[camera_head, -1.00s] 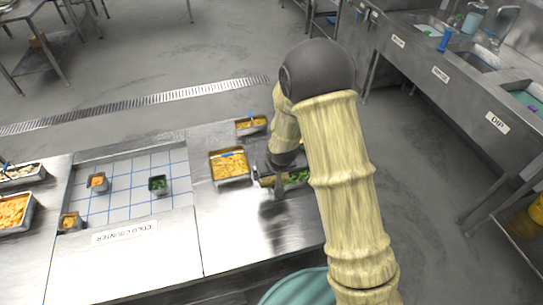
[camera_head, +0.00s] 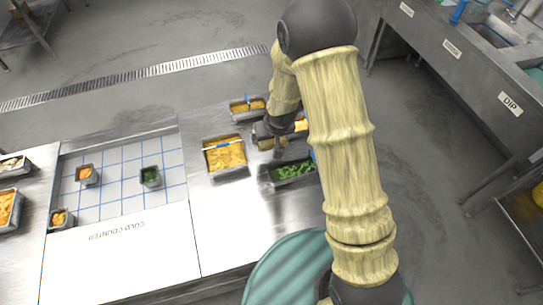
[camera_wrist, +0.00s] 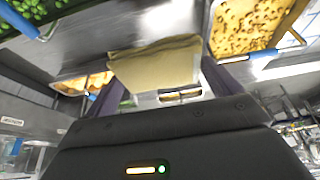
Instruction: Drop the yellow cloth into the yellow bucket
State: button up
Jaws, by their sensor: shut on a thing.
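My gripper (camera_head: 272,142) is above the counter, between the pan of yellow food and the pan of greens, partly hidden by my arm. In the wrist view, my gripper (camera_wrist: 165,84) is shut on the yellow cloth (camera_wrist: 155,62), a pale, flat, folded piece between its two dark fingers. In the head view the cloth is hard to make out beside the gripper. A small yellow patch, probably the yellow bucket (camera_head: 538,194), shows at the far right edge on the shelf under the sink counter. Most of it is cut off.
A pan of yellow food (camera_head: 226,155), a pan of greens (camera_head: 293,171) and a smaller pan (camera_head: 246,106) stand close around the gripper. Small tubs sit on the blue-lined grid (camera_head: 118,178). Open floor (camera_head: 430,180) separates this counter from the sink counter (camera_head: 455,55).

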jog(key=shift+s+f, duration=0.1)
jog(key=shift+f, duration=0.4)
jog(key=p, duration=0.2)
send_over(270, 156)
jog(key=s, duration=0.2)
jog(key=shift+w+d+f, duration=0.15)
jog(key=shift+f, duration=1.1)
jog(key=shift+w+d+f, duration=0.1)
jog(key=shift+f, duration=1.1)
jog(key=shift+f+p, duration=0.55)
jog(key=shift+f, duration=1.5)
jog(key=shift+f, duration=0.15)
jog(key=o, duration=0.7)
jog(key=shift+c, duration=0.2)
jog(key=shift+o, duration=0.7)
